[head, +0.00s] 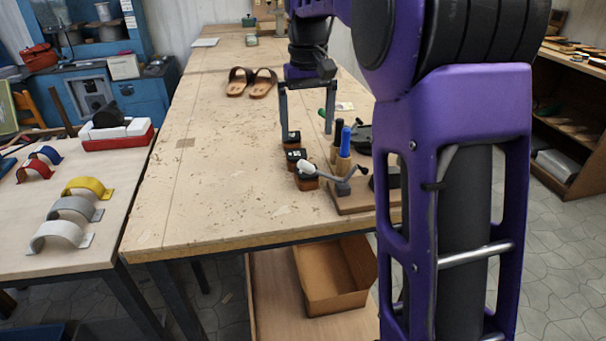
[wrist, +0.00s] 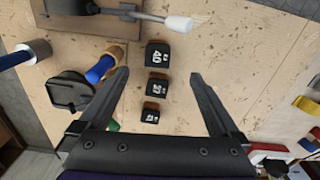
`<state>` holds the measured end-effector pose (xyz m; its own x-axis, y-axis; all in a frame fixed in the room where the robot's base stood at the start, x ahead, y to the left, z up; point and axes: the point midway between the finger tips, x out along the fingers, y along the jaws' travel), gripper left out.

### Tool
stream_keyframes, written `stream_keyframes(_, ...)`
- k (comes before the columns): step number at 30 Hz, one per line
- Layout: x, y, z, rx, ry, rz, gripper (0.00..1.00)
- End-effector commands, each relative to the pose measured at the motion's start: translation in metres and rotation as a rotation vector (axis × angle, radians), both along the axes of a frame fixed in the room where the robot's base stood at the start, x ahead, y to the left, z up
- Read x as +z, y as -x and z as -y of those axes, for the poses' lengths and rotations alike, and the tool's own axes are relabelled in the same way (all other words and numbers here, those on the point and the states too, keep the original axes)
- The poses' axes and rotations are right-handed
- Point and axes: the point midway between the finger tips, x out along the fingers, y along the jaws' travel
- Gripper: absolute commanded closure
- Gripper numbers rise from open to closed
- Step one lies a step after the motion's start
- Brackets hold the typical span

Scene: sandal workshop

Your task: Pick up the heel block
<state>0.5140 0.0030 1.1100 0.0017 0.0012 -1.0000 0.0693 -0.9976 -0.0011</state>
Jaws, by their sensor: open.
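Three heel blocks with black tops and brown sides stand in a row on the wooden table. The largest, marked 40 (wrist: 157,53), is the nearest one in the head view (head: 306,182). The middle block, marked 37 (wrist: 157,84), also shows in the head view (head: 296,156). The smallest block (wrist: 150,112) is the farthest (head: 292,138); its number is hard to read. My gripper (head: 305,133) is open and empty, pointing down over the row. In the wrist view its fingertips (wrist: 160,75) lie either side of the row, with the middle block between them.
A pair of sandals (head: 262,84) lies farther back. The table's left half (head: 215,180) is clear.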

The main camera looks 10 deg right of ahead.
Motion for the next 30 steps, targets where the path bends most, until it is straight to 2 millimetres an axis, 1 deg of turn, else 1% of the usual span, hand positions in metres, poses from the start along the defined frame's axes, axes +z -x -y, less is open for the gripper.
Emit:
stream_keyframes(1, -0.016, 0.001, 0.0, 0.001, 0.0, -0.005, 0.02)
stream_keyframes(3, -0.031, 0.001, 0.0, 0.001, 0.0, -0.004, 0.02)
stream_keyframes(6, -0.05, 0.0, 0.0, 0.001, 0.0, -0.003, 0.02)
stream_keyframes(9, -0.064, 0.0, 0.0, 0.001, 0.0, -0.002, 0.02)
stream_keyframes(17, -0.079, -0.001, 0.0, 0.001, 0.001, -0.001, 0.02)
stream_keyframes(20, -0.09, -0.002, 0.002, 0.0, 0.0, -0.002, 0.02)
stream_keyframes(26, -0.12, -0.004, 0.004, 0.0, 0.0, -0.003, 0.02)
stream_keyframes(28, -0.125, -0.005, 0.004, 0.0, 0.001, 0.0, 0.02)
stream_keyframes(30, -0.126, -0.005, 0.004, 0.0, 0.001, 0.001, 0.02)
